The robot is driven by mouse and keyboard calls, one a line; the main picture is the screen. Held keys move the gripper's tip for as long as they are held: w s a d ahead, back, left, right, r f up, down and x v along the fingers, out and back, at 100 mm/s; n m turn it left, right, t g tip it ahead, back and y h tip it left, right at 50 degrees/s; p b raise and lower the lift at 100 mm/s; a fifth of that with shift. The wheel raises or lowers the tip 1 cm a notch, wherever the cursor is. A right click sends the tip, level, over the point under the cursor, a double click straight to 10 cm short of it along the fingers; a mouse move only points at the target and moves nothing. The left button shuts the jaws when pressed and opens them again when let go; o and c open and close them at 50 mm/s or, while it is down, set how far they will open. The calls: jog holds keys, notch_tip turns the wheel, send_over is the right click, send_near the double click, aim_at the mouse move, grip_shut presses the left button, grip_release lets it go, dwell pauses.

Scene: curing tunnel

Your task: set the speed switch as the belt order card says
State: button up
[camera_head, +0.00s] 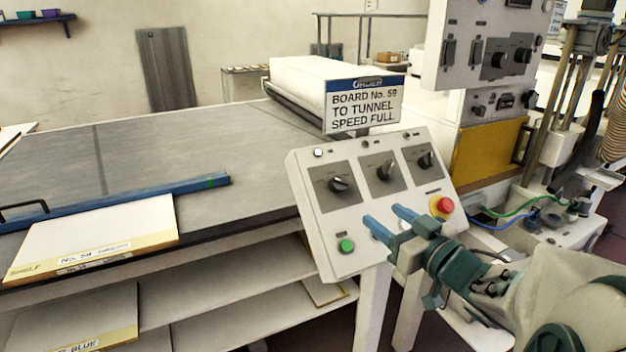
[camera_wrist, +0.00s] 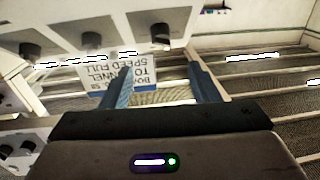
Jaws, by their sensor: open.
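The belt order card (camera_head: 362,106) stands above the control box and reads "BOARD No. 59 TO TUNNEL SPEED FULL". It also shows upside down in the wrist view (camera_wrist: 122,78). The white control box (camera_head: 312,232) carries three black rotary switches: left (camera_head: 339,184), middle (camera_head: 385,171) and right (camera_head: 426,160). Their small labels are too small to read, so I cannot tell which is the speed switch. My gripper (camera_head: 390,222) is open and empty, in front of the box's lower part, between the green button (camera_head: 346,246) and the red stop button (camera_head: 442,206).
A grey belt table (camera_head: 200,140) lies left of the box, with a blue bar (camera_head: 120,203) and a labelled white board (camera_head: 95,240) on it. Shelves with boards are below. Larger control cabinet (camera_head: 440,60) and hoses stand at the right.

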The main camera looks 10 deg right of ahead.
aim_at(341, 185)
jog(key=p+x, duration=0.1)
jog(key=x, duration=1.2)
jog(key=shift+w+a+p, duration=0.15)
jog(key=shift+w+p, duration=0.15)
jog(key=shift+p, duration=0.05)
jog(key=c, duration=1)
